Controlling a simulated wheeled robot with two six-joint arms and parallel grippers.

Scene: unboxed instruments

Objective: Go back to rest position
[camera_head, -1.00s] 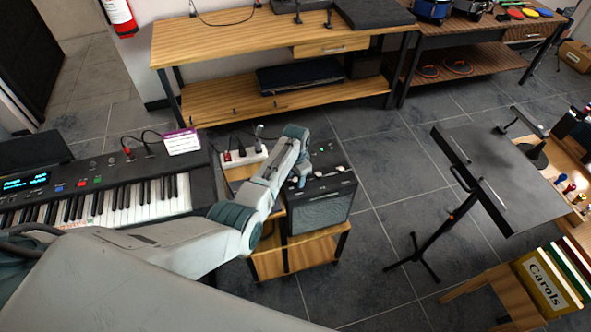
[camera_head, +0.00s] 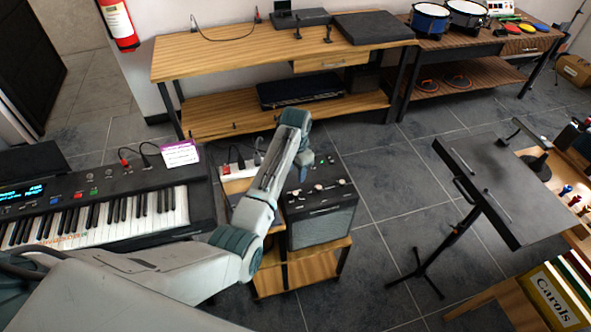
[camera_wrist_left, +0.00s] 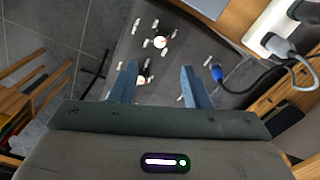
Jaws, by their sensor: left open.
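My left arm reaches from the lower left across the middle of the head view. My left gripper (camera_head: 304,160) is above the back part of the black amplifier (camera_head: 322,224), mostly hidden behind its own wrist there. In the left wrist view, the two blue-grey fingers (camera_wrist_left: 158,84) are apart with nothing between them. The amplifier's control panel (camera_wrist_left: 152,52) with small knobs lies beyond the fingertips, along with a blue-tipped cable plug (camera_wrist_left: 217,72). I cannot tell the exact gap to the panel. My right gripper is in no view.
A keyboard (camera_head: 95,212) stands left of my arm. A white power strip (camera_head: 236,168) lies behind the arm. The amplifier rests on a small wooden stand (camera_head: 290,272). A black music stand (camera_head: 497,180) is at right; a wooden bench (camera_head: 230,64) is behind. Floor between is clear.

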